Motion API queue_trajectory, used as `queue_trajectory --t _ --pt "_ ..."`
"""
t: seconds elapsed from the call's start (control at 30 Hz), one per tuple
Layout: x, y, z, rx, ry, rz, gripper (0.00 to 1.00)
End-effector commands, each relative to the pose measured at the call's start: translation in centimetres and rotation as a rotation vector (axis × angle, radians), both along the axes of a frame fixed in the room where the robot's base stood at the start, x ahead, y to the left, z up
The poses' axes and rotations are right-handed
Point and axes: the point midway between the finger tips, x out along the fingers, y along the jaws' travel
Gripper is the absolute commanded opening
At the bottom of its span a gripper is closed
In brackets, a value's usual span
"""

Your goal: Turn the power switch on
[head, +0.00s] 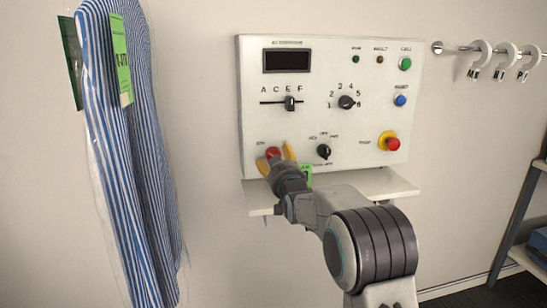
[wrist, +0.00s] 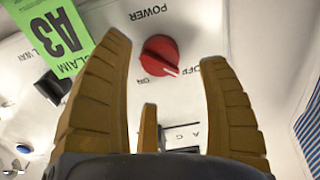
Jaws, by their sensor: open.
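The power switch is a red rotary knob (head: 273,152) low on the left of the white control panel (head: 335,118). In the wrist view the panel appears upside down, and the red knob (wrist: 159,54) has the words POWER, OFF and ON around it. Its white pointer mark lies on the side towards OFF. My gripper (head: 276,158) is open in front of the knob. In the wrist view the yellow fingers of my gripper (wrist: 163,52) stand on either side of the knob, with gaps on both sides. A shorter third finger shows below it.
A green claim tag (wrist: 60,38) marked A3 hangs beside the left finger, near a black knob (wrist: 50,87). The panel has a slider (head: 290,103), a numbered dial (head: 346,102) and a red stop button (head: 393,144). A shelf (head: 375,184) juts out below. A bagged striped shirt (head: 125,150) hangs left.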

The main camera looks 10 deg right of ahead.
Motion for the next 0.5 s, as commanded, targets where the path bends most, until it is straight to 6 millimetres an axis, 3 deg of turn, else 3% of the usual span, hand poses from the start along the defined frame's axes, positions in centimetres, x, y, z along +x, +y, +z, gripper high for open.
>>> queue_trajectory --t 0.2,0.5 --pt "2.2 0.0 0.0 0.0 0.001 0.0 0.69" --pt "3.8 0.0 0.0 0.0 0.001 0.0 0.69"
